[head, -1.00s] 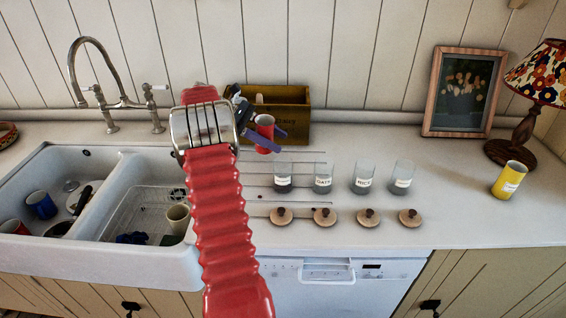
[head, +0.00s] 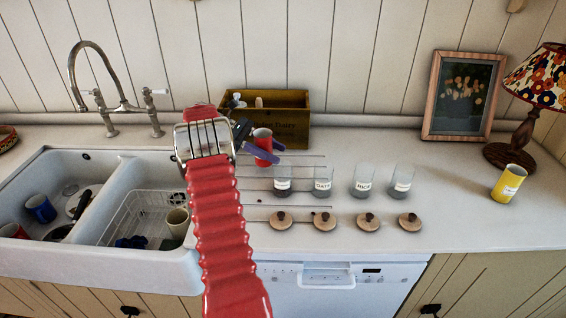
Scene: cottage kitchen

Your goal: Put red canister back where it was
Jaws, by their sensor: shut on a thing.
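The red canister (head: 262,145) is upright behind the row of glass jars, in front of the wooden box. My gripper (head: 263,150) is shut on it, with a purple-grey finger across its front. Part of the canister is hidden by the gripper, and I cannot tell whether its base touches the counter. My red ribbed arm crosses the view in front of the sink's right edge.
Labelled glass jars (head: 322,181) stand in a row, with wooden lids (head: 324,222) before them. The wooden box (head: 285,112) is against the wall. A yellow canister (head: 509,182), lamp (head: 533,100) and picture (head: 463,95) are right. The sink (head: 110,255) is left.

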